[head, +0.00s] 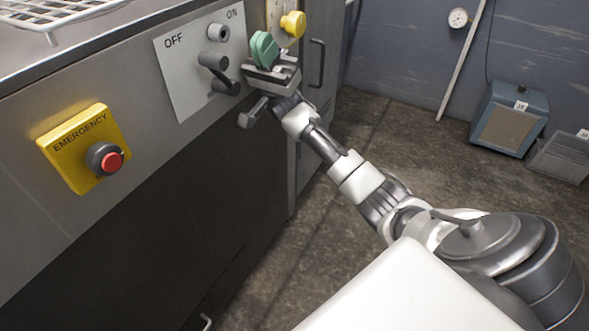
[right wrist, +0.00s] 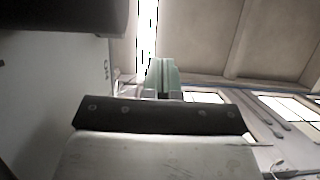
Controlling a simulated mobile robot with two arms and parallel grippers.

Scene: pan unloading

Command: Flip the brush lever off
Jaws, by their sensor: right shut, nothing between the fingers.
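The dark grey brush lever (head: 217,72) sits on a white panel (head: 185,82) marked OFF at the left and ON at the right. Its handle points to the lower right. My right gripper (head: 264,50) is just right of the panel, with its green fingers shut and empty. A gap shows between the fingers and the lever in the head view. The green fingers (right wrist: 162,76) also show together in the right wrist view. A dark shape fills the top left there; I cannot tell if it is the lever. My left gripper is out of view.
A yellow emergency plate with a red button (head: 111,161) is left of the panel. A yellow knob (head: 293,23) and a dark door handle (head: 317,63) are close to my right gripper. A wire rack (head: 55,12) lies on top.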

